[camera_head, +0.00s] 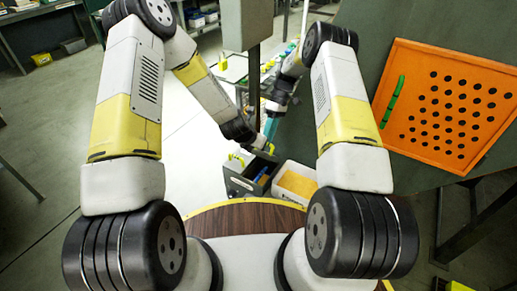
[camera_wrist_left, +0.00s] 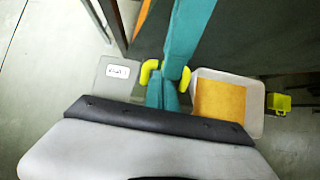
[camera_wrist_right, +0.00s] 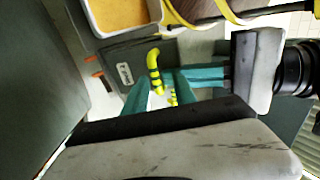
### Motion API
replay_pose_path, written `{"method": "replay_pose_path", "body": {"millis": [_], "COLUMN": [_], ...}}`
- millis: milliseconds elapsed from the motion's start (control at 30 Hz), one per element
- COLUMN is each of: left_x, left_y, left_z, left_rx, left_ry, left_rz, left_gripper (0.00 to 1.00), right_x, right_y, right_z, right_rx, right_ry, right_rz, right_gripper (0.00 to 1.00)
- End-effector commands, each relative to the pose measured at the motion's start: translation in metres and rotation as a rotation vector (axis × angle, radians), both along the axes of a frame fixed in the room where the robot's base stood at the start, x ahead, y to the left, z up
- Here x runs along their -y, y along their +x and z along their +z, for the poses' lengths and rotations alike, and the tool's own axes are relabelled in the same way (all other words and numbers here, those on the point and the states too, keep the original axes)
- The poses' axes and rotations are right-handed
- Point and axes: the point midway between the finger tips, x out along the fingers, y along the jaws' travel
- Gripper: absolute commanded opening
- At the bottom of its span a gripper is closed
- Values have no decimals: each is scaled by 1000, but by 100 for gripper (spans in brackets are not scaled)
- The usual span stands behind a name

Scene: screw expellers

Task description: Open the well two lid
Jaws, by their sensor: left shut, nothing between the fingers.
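A dark grey box (camera_head: 240,184) with a yellow handle (camera_head: 236,160) stands low ahead of me. In the left wrist view a grey lid (camera_wrist_left: 112,88) with a white label lies left of my left gripper (camera_wrist_left: 162,86), which is shut and empty between two yellow handles (camera_wrist_left: 150,70). My right gripper (camera_wrist_right: 160,78) is open, its teal fingers apart above the box. A labelled grey lid (camera_wrist_right: 122,58) and a yellow handle (camera_wrist_right: 154,70) show beyond its fingers. I cannot read the labels or tell which well is two. Contact with the handles is unclear.
A white bin (camera_head: 308,195) with an orange interior stands right of the box. A brown tabletop edge (camera_head: 240,215) lies in front. An orange panel (camera_head: 440,140) with holes and a green bar (camera_head: 392,102) lies on a dark surface at right. My two grippers are close together.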

Motion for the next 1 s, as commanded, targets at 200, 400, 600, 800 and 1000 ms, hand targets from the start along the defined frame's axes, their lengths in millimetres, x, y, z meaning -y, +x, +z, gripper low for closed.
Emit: {"method": "replay_pose_path", "body": {"millis": [200,400,600,800,1000], "left_x": [-2,-3,-4,-4,-4], "left_y": [-2,-4,-4,-4,-5], "left_z": [-3,-4,-5,-5,-5], "left_rx": [-8,-13,-16,-16,-17], "left_ry": [2,4,4,4,4], "left_rz": [3,4,4,4,4], "left_gripper": [0,0,0,0,0], "right_x": [14,22,25,27,30], "right_y": [18,26,28,17,-8], "right_z": [29,44,81,154,224], "right_rx": [13,22,59,138,224], "right_ry": [-6,-12,-46,-114,-170], "right_rz": [-4,-8,-43,-134,-242], "right_gripper": [34,34,34,34,34]}}
